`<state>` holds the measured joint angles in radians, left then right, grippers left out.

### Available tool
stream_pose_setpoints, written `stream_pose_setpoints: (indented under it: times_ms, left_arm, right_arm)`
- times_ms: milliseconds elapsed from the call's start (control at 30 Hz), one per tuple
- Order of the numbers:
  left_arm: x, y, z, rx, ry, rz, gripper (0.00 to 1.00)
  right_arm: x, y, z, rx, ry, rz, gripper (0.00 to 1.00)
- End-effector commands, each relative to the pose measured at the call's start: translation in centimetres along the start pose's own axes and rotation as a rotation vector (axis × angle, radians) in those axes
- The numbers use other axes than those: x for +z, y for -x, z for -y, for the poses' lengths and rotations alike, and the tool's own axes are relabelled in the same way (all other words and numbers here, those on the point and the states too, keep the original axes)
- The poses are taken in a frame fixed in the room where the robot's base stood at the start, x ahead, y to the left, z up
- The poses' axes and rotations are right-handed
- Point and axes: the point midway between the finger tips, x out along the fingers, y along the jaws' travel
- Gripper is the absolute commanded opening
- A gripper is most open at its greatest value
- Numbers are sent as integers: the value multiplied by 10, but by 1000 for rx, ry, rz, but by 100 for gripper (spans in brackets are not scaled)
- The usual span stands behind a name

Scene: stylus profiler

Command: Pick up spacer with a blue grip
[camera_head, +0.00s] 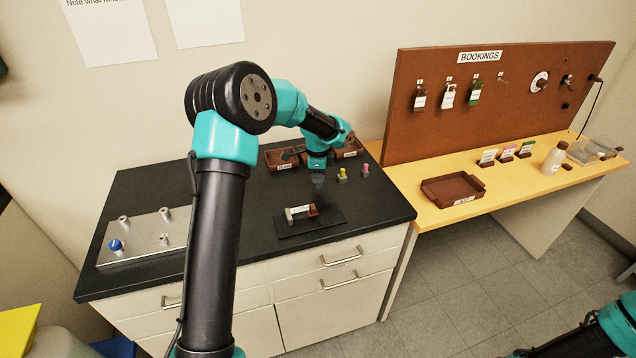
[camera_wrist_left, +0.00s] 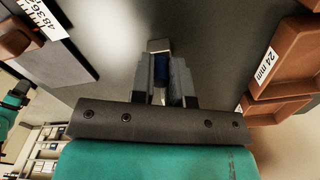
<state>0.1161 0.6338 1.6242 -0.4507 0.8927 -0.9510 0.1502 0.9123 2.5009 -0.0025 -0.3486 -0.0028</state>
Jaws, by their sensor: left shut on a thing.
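My left gripper (camera_head: 318,182) is over the black bench top, behind the dark mat. In the left wrist view its fingers (camera_wrist_left: 162,82) are shut on the spacer with a blue grip (camera_wrist_left: 160,66); the blue part is between the fingers and a grey metal end shows past them. In the head view the spacer is mostly hidden, and I cannot tell whether it touches the bench. A spacer with a yellow grip (camera_head: 342,174) and one with a pink grip (camera_head: 366,170) stand to the right. My right gripper does not show; only its arm is at the lower right.
A dark mat (camera_head: 325,227) bears a grey and brown fixture (camera_head: 301,212). Brown trays (camera_head: 280,158) stand behind the gripper; a labelled one (camera_wrist_left: 275,62) shows in the wrist view. A metal plate (camera_head: 125,256) with posts and a blue knob (camera_head: 115,246) lies left.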

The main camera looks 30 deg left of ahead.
Motion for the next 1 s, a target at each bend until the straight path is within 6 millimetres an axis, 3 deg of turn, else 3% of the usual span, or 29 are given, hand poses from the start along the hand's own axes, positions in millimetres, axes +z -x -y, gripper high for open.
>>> stream_pose_setpoints:
  times_ms: [100,567,1000]
  left_arm:
    - [0,0,0,0,0,0,0]
    - [0,7,0,-2,0,-1,0]
    - [0,78,1,-4,1,0,0]
  right_arm:
    - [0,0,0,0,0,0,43]
    - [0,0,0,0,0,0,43]
    - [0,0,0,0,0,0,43]
